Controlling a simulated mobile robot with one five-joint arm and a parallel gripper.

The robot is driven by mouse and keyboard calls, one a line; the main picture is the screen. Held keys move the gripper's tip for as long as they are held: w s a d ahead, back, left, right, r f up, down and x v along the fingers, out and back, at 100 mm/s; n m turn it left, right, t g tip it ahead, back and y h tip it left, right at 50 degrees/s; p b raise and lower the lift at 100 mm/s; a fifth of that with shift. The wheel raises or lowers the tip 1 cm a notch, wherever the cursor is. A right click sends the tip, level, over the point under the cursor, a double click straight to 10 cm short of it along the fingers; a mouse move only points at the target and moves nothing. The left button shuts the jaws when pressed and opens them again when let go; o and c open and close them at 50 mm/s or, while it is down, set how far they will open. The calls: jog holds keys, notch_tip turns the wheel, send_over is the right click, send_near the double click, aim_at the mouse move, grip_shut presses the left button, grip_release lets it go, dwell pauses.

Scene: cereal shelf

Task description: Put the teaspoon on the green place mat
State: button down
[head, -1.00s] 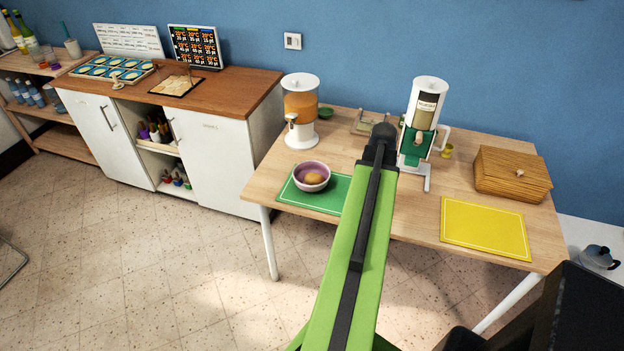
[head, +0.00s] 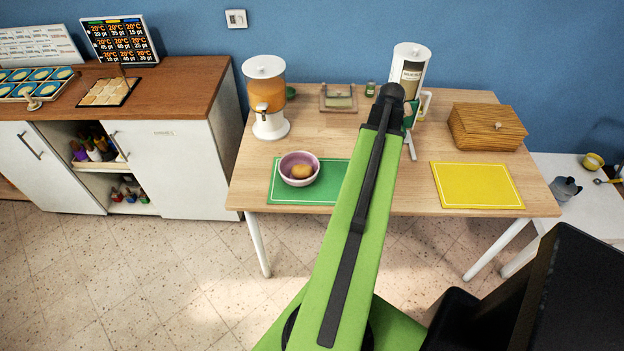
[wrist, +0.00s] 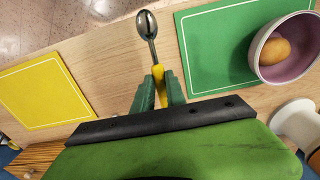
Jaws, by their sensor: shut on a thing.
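In the wrist view, my gripper (wrist: 158,90) is shut on the yellow handle of the teaspoon (wrist: 148,28), whose metal bowl points away from the jaws. The spoon is over bare table between the two mats in that view. The green place mat (wrist: 205,62) lies beside the spoon, to its right, and also shows in the head view (head: 285,192). A bowl (head: 299,169) with a brown round item (head: 302,171) in it stands on the green mat.
A yellow mat (head: 478,186) and a wooden box (head: 486,127) are at the table's right. A juice dispenser (head: 267,98) and a cereal dispenser (head: 411,70) stand toward the back. The table's front strip between the mats looks clear.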

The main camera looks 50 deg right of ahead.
jog(key=shift+w+d+r, duration=0.2)
jog(key=shift+d, duration=0.25)
jog(key=shift+w+d+r, duration=0.15)
jog(key=shift+d, duration=0.25)
jog(key=shift+a+f, duration=0.15)
jog(key=b, duration=0.7)
send_over(340, 176)
jog(key=f, duration=0.4)
jog(key=s+f, duration=0.1)
jog(key=f, duration=0.1)
jog(key=shift+f, duration=0.4)
jog(key=shift+w+f, duration=0.1)
jog(key=shift+w, duration=0.4)
notch_tip(340, 176, down, 4)
jog(key=b, duration=0.4)
jog(key=shift+f, duration=0.2)
jog(key=c, duration=1.4)
grip_release()
jog(key=shift+r, duration=0.1)
jog(key=shift+o, duration=0.2)
jog(key=shift+r, duration=0.1)
notch_tip(340, 176, up, 12)
jog(key=p, duration=1.2)
jog(key=shift+r, duration=0.15)
